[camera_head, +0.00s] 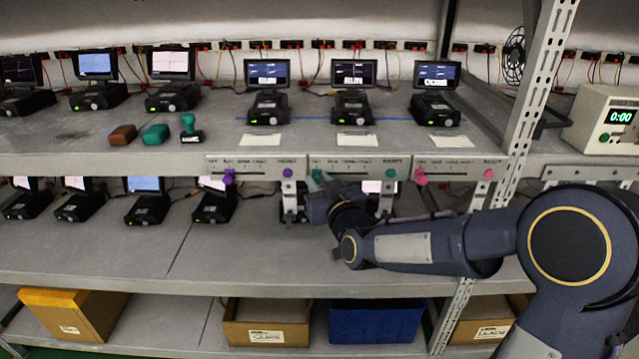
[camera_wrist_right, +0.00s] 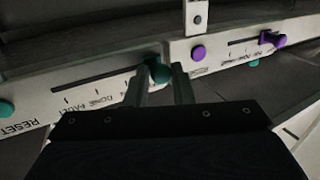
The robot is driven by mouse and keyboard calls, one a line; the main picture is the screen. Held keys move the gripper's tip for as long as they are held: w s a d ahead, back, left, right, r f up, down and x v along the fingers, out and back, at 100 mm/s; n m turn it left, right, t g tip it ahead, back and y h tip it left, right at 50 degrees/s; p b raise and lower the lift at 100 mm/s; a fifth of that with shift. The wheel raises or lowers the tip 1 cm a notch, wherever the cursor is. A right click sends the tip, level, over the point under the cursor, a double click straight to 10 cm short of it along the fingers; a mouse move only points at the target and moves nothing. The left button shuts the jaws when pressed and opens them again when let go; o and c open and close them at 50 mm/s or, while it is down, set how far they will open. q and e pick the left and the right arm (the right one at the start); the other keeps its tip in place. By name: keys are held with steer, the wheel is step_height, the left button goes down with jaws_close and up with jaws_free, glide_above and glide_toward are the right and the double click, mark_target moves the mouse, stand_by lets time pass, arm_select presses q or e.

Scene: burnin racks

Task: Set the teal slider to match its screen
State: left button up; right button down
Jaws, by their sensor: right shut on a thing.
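The teal slider knob (camera_head: 318,176) sits at the left end of its slot on the middle white panel (camera_head: 350,163) along the shelf edge. In the right wrist view the teal knob (camera_wrist_right: 159,71) lies between the fingertips of my right gripper (camera_wrist_right: 161,82), at the right end of the slot in that turned view. My right gripper (camera_head: 316,196) is shut on the knob. The monitor (camera_head: 353,72) above this panel is lit, but its text is too small to read. A round teal button (camera_head: 391,173) is at the panel's right. My left gripper is not in view.
A purple slider panel (camera_head: 258,164) is to the left and a pink slider panel (camera_head: 450,162) to the right. A metal upright (camera_head: 540,80) stands at the right. Black devices stand on the lower shelf (camera_head: 230,250) behind my arm. Boxes and a blue bin (camera_head: 375,322) are below.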

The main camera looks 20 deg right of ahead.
steer(key=d+b, duration=0.1)
steer(key=s+d+b, duration=0.1)
steer(key=d, duration=0.1)
steer(key=shift+b, duration=0.35)
steer(key=c, duration=1.3)
jaws_free()
steer(key=shift+c, duration=0.2)
steer(key=shift+d, duration=0.1)
steer(key=s, duration=0.7)
steer(key=shift+s+d+b, duration=0.4)
